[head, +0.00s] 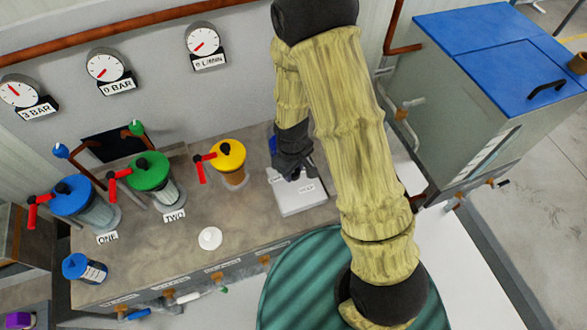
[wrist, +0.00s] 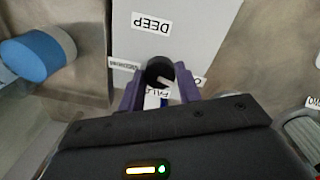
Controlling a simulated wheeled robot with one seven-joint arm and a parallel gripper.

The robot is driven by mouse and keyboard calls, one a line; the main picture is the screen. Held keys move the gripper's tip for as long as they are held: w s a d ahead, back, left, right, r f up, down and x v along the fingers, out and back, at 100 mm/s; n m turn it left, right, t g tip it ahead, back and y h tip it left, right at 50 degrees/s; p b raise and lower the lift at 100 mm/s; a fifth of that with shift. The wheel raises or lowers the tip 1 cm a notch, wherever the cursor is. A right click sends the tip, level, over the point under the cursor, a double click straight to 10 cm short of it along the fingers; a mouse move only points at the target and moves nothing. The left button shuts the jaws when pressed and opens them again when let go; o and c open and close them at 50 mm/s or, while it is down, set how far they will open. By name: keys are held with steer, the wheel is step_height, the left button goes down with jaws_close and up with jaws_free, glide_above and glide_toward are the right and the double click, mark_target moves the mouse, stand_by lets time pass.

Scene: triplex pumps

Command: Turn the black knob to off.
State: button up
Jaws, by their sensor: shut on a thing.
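The black knob (wrist: 156,68) is on a white control box (wrist: 185,35) in the wrist view. It sits between the two purple fingers of my gripper (wrist: 160,80), which is shut on it. A white mark on the knob faces the lower right in that view. Labels surround the knob: an upside-down DEEP label lies above it, one lies to its left, and one lies below, partly covered. In the head view the box (head: 300,203) stands on the bench under my gripper (head: 295,176), which hides the knob.
Blue (head: 72,190), green (head: 148,170) and yellow (head: 230,155) topped units with red handles stand left on the bench. A small white round object (head: 210,238) lies near the front. Gauges (head: 205,42) hang on the wall. A blue-lidded cabinet (head: 490,40) stands right.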

stand_by(0.3)
steer(key=o, duration=1)
steer(key=shift+r, duration=0.1)
step_height(320, 180, up, 17)
steer(key=shift+s+a, duration=0.2)
steer(key=shift+a, duration=0.1)
steer(key=shift+d+r, duration=0.1)
steer(key=s+d+m+t, duration=0.1)
steer(key=s+d+m, duration=0.2)
steer(key=d, duration=0.3)
steer(key=s+d+r+m+t, duration=0.1)
steer(key=s+d+m, duration=0.1)
steer(key=d+m, duration=0.3)
steer(key=shift+s+d+r, duration=0.3)
steer(key=shift+s+d, duration=0.1)
steer(key=shift+d, duration=0.1)
